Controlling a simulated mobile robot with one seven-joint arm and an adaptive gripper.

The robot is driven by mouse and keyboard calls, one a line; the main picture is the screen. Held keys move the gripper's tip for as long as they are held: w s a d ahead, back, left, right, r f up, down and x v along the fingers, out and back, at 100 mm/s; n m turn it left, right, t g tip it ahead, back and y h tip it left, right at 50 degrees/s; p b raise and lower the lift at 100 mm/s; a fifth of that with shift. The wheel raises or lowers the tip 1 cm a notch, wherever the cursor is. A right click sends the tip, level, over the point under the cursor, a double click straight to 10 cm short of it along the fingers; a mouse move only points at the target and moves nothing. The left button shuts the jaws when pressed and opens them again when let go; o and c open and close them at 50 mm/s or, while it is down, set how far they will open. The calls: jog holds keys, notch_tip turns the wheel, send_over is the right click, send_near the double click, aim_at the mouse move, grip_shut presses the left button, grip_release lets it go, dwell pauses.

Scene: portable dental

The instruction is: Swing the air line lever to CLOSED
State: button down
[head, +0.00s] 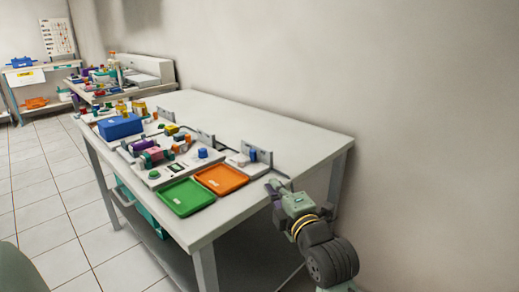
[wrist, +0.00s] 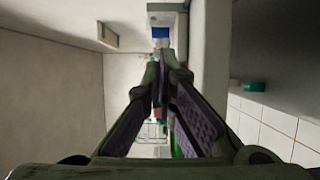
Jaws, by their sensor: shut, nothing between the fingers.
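I cannot make out a lever marked as the air line lever, nor any OPEN or CLOSED wording. A small fixture with a blue upright part (head: 252,155) stands on a pale base against a grey bracket (head: 263,163), near the table's right end. It may be the air line fitting, but its handle position is too small to read. My gripper (head: 272,184) is just right of and nearer than this fixture, at the table edge, apart from it. In the wrist view, my gripper's fingers (wrist: 162,62) meet at the tips, shut and empty, and hide part of what lies ahead.
The white table (head: 300,130) carries an orange tray (head: 221,179), a green tray (head: 187,197), a blue box (head: 120,126) and several small coloured parts. A wall runs behind it. The table's back right top is clear. Tiled floor (head: 50,215) is open at left.

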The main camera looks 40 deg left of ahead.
aim_at(254, 156)
jog(key=p+x, duration=0.4)
jog(key=x, duration=0.8)
jog(key=shift+w+a+r+p, duration=0.15)
jog(key=shift+a+p, duration=0.15)
jog(key=shift+p, duration=0.05)
jog(key=shift+w+a, duration=0.35)
jog(key=shift+a, duration=0.15)
